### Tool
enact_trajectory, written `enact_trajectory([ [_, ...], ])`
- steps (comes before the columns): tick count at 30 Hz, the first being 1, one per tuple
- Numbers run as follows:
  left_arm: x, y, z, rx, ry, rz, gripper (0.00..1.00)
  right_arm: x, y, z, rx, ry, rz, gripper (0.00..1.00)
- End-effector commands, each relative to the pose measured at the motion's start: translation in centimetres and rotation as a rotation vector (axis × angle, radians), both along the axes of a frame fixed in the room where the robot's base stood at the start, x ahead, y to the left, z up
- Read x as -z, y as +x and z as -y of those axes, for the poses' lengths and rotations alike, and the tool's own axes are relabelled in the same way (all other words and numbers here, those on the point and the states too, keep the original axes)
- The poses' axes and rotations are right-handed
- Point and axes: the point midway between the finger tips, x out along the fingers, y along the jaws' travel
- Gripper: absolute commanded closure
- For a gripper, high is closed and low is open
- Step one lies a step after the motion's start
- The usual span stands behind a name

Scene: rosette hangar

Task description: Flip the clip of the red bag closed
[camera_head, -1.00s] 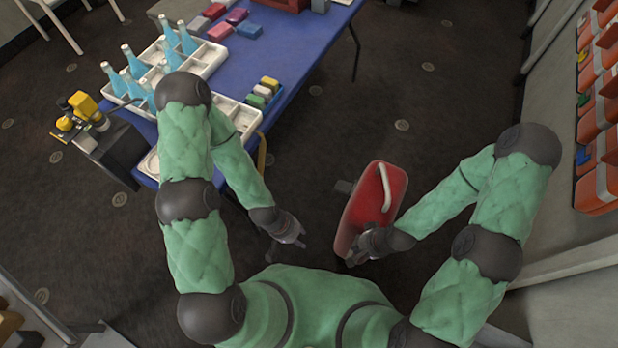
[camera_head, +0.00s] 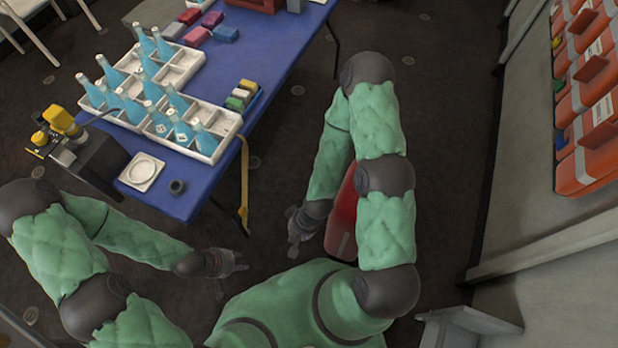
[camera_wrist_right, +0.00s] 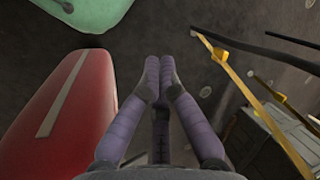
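The red bag (camera_head: 341,222) is low beside the table in the head view, mostly hidden behind my right arm. In the right wrist view the red bag (camera_wrist_right: 62,115) fills the left side, with a pale strip along it. I cannot make out its clip. My right gripper (camera_head: 292,245) is just left of the bag. In the right wrist view my right gripper (camera_wrist_right: 159,62) has its fingertips together, with nothing visible between them, apart from the bag. My left gripper (camera_head: 243,262) is further left, away from the bag; its fingers are too small to judge.
A blue table (camera_head: 255,60) stands ahead, with white trays of blue bottles (camera_head: 160,122), coloured blocks (camera_head: 240,97) and a white dish (camera_head: 141,172). A yellow strap (camera_head: 243,185) hangs from its edge. Orange cases (camera_head: 590,130) line the right wall. Dark floor lies between.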

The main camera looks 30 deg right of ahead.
Motion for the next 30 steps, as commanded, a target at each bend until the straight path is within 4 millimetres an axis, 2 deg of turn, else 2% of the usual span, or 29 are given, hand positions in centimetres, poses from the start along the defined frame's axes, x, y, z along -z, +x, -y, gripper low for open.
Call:
enact_trajectory([
  [9,-0.1,0.0,0.0,0.0,0.0,0.0,0.6,0.0,0.1,0.0,-0.01,0.001,0.003,1.0],
  [14,-1.4,0.0,0.0,0.0,0.0,0.0,0.6,-0.5,1.6,-0.5,-0.172,0.018,0.037,1.0],
  [19,-4.2,0.0,0.0,0.0,0.0,0.0,0.6,-1.4,5.1,-0.6,-0.611,0.044,0.125,1.0],
  [23,-6.4,0.0,0.0,0.0,0.0,0.001,0.6,-2.2,7.9,0.6,-1.017,0.047,0.187,1.0],
  [26,-8.0,0.0,0.0,0.0,0.0,0.0,0.6,-2.9,10.3,2.3,-1.327,0.039,0.217,1.0],
  [30,-10.3,0.0,0.0,0.0,0.0,0.0,0.6,-4.3,13.8,5.8,-1.749,0.025,0.212,1.0],
])
